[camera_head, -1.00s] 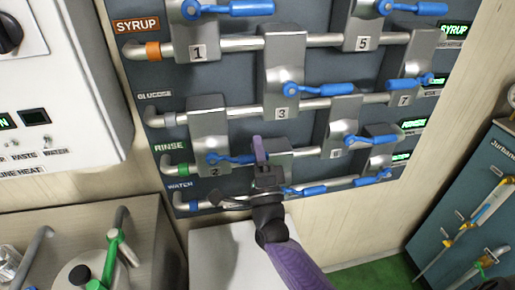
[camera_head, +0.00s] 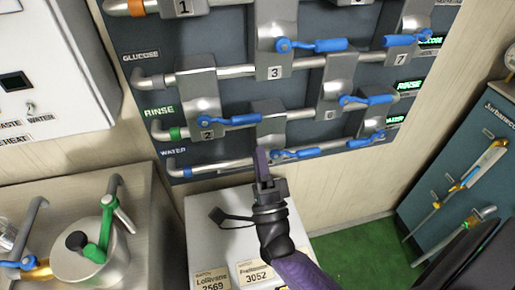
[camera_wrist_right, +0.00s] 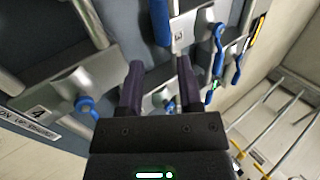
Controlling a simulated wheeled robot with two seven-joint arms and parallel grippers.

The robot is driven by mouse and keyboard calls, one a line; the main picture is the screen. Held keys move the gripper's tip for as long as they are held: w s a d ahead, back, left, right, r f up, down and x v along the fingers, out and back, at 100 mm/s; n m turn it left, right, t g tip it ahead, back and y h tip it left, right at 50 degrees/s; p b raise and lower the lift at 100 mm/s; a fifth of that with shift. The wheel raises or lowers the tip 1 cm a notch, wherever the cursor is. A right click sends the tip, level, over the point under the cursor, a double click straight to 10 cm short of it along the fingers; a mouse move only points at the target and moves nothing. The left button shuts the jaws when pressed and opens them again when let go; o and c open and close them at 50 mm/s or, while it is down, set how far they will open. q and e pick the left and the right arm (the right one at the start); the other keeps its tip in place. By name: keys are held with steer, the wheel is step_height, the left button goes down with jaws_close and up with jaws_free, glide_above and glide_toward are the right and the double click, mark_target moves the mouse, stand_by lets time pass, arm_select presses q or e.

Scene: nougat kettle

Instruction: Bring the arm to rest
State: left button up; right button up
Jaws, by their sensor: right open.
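My right arm comes in from the bottom of the head view. Its dark gripper with purple fingers (camera_head: 263,168) points up in front of the lower part of the valve panel (camera_head: 232,88). In the right wrist view the two purple fingers (camera_wrist_right: 160,75) stand apart with nothing between them, so the gripper is open and empty. Blue-handled valves (camera_wrist_right: 88,106) show beyond the fingers. In the head view the gripper overlaps the valve near the water pipe (camera_head: 235,163); I cannot tell the gap. My left gripper is not in view.
A white box (camera_head: 222,240) with a black tab and batch labels stands below the panel. A steel counter with a pot (camera_head: 92,262) and green-handled tap is at left. A blue tool board (camera_head: 465,150) hangs at right. Green floor (camera_head: 365,255) lies between.

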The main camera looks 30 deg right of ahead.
steer(key=s+a+f+n+g+y, duration=0.2)
steer(key=a+f+n+g+y, duration=0.6)
steer(key=n+y, duration=0.5)
steer(key=s+d+f+n+g+h, duration=0.25)
steer(key=s+n+g, duration=0.25)
steer(key=s+g, duration=0.25)
steer(key=s+d+f+n+g+h, duration=0.1)
steer(key=s+f+n+g+h, duration=0.15)
steer(key=s+n+g, duration=0.5)
steer(key=s+f+m, duration=0.1)
steer(key=s+f, duration=0.1)
steer(key=f, duration=0.7)
steer(key=s+f+m, duration=0.1)
steer(key=s+f, duration=0.2)
steer(key=f, duration=0.6)
steer(key=s+d+f+h, duration=0.1)
steer(key=s+d+f, duration=0.2)
steer(key=s+f, duration=0.6)
steer(key=s, duration=0.3)
steer(key=shift+s+f+n, duration=0.2)
steer(key=shift+f+n, duration=0.1)
steer(key=shift+n, duration=0.05)
